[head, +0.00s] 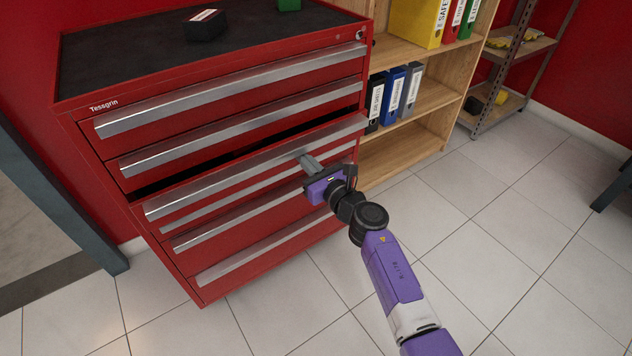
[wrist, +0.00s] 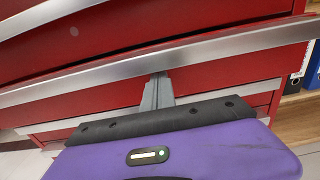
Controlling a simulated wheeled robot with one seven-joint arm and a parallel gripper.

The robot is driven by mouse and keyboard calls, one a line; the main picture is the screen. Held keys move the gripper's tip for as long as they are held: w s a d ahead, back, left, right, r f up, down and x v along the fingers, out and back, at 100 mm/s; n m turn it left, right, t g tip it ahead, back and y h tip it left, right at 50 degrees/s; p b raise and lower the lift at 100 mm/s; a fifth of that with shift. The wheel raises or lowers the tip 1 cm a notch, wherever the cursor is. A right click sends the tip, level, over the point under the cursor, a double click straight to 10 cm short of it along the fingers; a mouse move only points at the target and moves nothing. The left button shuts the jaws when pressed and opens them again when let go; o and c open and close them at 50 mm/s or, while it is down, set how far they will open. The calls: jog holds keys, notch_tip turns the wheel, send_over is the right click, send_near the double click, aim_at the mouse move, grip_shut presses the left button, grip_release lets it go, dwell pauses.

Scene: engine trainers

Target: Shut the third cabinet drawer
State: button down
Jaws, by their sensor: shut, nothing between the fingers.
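The red cabinet (head: 220,291) stands at the left in the head view, with long silver handles across its drawers. The third drawer (head: 255,165) sticks out a little, with a dark gap above its front. In the wrist view its silver handle (wrist: 90,76) runs across the picture. My gripper (head: 303,157) is shut and empty, its fingertips at the third drawer's handle, right of its middle. In the wrist view the grey fingers (wrist: 158,80) reach up to the handle's lower edge; I cannot tell whether they touch it.
A wooden shelf (head: 425,100) with binders stands close to the cabinet's right side. A metal rack (head: 500,105) is farther back right. A grey-blue frame leg (head: 65,205) stands at the left.

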jog(key=b+x, duration=0.2)
jog(key=x, duration=0.2)
jog(key=shift+a+f, duration=0.1)
jog(key=shift+w+r, duration=0.2)
jog(key=shift+r, duration=0.1)
jog(key=shift+a, duration=0.1)
jog(key=shift+s, duration=0.1)
jog(key=shift+s+f, duration=0.15)
jog(key=p+v, duration=0.5)
jog(key=v, duration=0.9)
jog(key=shift+d, duration=0.25)
jog(key=shift+f, duration=0.1)
